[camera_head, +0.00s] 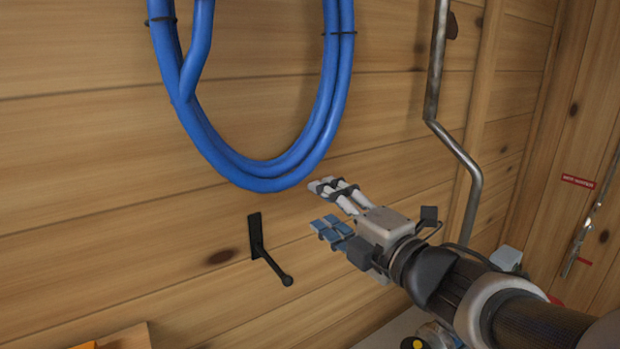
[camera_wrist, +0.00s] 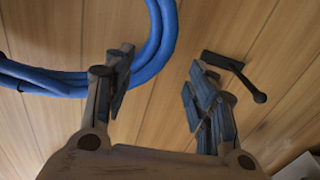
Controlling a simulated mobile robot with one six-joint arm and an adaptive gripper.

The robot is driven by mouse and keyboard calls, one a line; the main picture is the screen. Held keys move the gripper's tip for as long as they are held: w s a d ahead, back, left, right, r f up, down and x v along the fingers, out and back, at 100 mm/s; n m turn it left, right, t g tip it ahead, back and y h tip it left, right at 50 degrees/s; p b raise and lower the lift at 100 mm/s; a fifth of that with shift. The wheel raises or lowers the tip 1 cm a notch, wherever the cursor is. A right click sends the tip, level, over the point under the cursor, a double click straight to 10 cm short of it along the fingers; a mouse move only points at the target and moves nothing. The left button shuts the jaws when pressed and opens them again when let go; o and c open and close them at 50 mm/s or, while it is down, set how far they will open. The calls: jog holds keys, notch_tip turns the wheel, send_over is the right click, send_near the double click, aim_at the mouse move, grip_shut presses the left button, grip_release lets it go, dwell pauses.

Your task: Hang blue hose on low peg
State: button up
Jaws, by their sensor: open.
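The blue hose (camera_head: 266,176) hangs in a coiled loop against the wooden wall in the head view, with dark ties on both sides. Its top is out of view. The low peg (camera_head: 268,256), a black bracket with a ball end, is on the wall below the loop. My gripper (camera_head: 326,207) is open and empty, just right of the loop's bottom and above right of the peg. In the wrist view the hose (camera_wrist: 156,52) passes behind the left finger of my gripper (camera_wrist: 158,88), and the peg (camera_wrist: 236,72) shows beyond the right finger.
A bent metal pipe (camera_head: 459,150) runs down the wall right of the hose. A wooden edge with something orange (camera_head: 92,345) is at the bottom left. Red labels (camera_head: 578,181) and a metal rod are on the right wall. The wall around the peg is clear.

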aim_at(279, 168)
jog(key=b+x, duration=0.1)
jog(key=x, duration=1.6)
jog(key=shift+w+a, duration=0.1)
jog(key=shift+a, duration=0.05)
jog(key=shift+c, duration=0.4)
jog(key=shift+f, duration=0.1)
jog(key=c, duration=0.6)
jog(key=shift+f, duration=0.3)
grip_shut()
jog(key=shift+r+p, duration=0.6)
jog(key=shift+r, duration=0.75)
jog(key=shift+r+p, duration=0.55)
jog(key=shift+r, duration=0.75)
